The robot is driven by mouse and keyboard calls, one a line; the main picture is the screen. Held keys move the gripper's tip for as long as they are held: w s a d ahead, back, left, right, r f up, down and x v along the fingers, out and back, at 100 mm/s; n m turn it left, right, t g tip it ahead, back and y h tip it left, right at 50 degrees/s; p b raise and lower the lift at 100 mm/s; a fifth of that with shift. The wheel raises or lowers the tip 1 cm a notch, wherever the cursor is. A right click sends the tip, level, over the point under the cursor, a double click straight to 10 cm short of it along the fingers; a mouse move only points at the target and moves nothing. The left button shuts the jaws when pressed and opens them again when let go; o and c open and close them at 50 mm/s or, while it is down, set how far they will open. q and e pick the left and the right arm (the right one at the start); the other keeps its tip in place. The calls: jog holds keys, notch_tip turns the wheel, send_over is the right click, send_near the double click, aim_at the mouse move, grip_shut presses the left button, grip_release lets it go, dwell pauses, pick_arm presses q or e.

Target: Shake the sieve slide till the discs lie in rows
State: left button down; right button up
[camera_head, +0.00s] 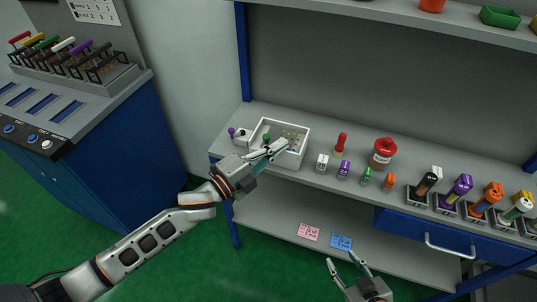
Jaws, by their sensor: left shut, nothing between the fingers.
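A white open box (306,136) stands at the left end of the workbench shelf, with several small pale pieces (291,135) in it. They may be the discs, but they are too small to tell how they lie. I cannot make out a separate sieve slide. A green knob (266,138) shows at the box's left part, and a purple knob (231,132) stands just left of it. My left gripper (284,146) is shut and empty over the box's near side, hiding part of it; I cannot tell if it touches. My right gripper (343,261) is open and empty, low in front of the bench.
Right of the box on the bench (328,179) stand a red-topped peg (341,143), a red spool (383,152), small coloured blocks and several tools in holders. Pink (308,232) and blue (341,242) cards lie on the lower shelf. A blue cabinet (120,160) stands left.

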aim_at(267, 145)
pick_arm(q)
jog(key=a, duration=0.1)
jog(key=w+a, duration=0.1)
jog(key=a, duration=0.1)
jog(key=shift+w+f, duration=0.15)
jog(key=shift+f, duration=0.25)
jog(key=shift+a, duration=0.1)
jog(key=shift+w+a, duration=0.3)
jog(key=shift+a, duration=0.45)
jog(key=shift+w+a, duration=0.25)
jog(key=shift+a, duration=0.5)
jog(key=shift+r, duration=0.1)
